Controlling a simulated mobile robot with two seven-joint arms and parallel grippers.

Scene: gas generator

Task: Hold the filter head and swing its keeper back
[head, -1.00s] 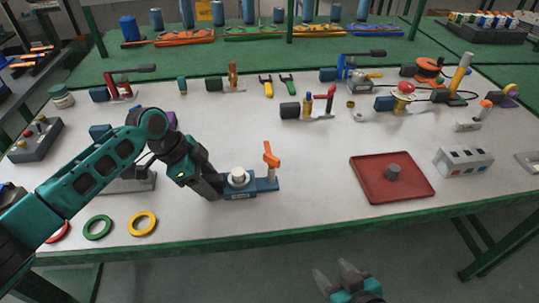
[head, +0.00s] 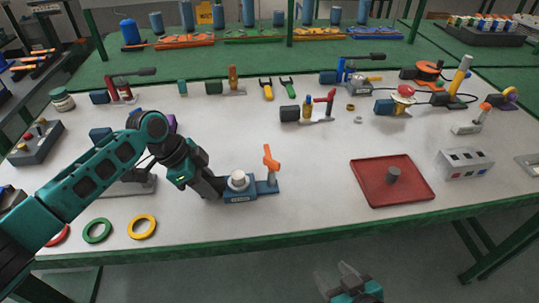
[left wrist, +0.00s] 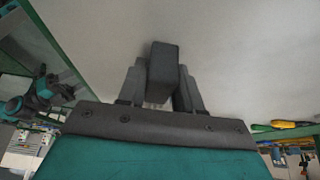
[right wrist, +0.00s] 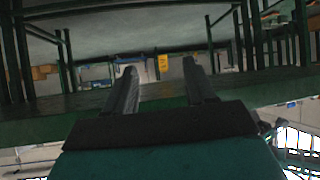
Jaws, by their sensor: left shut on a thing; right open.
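The filter head (head: 240,196) is a blue block with a white round cap, lying on the near middle of the bench. Its orange keeper (head: 271,160) stands upright on a grey post at the block's right end. My left gripper (head: 216,188) reaches the block's left end from the left. In the left wrist view it is shut on a dark grey block-shaped part (left wrist: 163,70), which seems to be the filter head's grip end. The fingers hide where it joins. My right gripper (head: 347,278) is open and empty below the bench's front edge; its parted fingers show in the right wrist view (right wrist: 160,85).
A red tray (head: 365,193) with a grey knob lies to the right. A yellow ring (head: 142,226) and a green ring (head: 97,230) lie to the left. Clamps and valves stand at the back. The bench is clear between filter head and tray.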

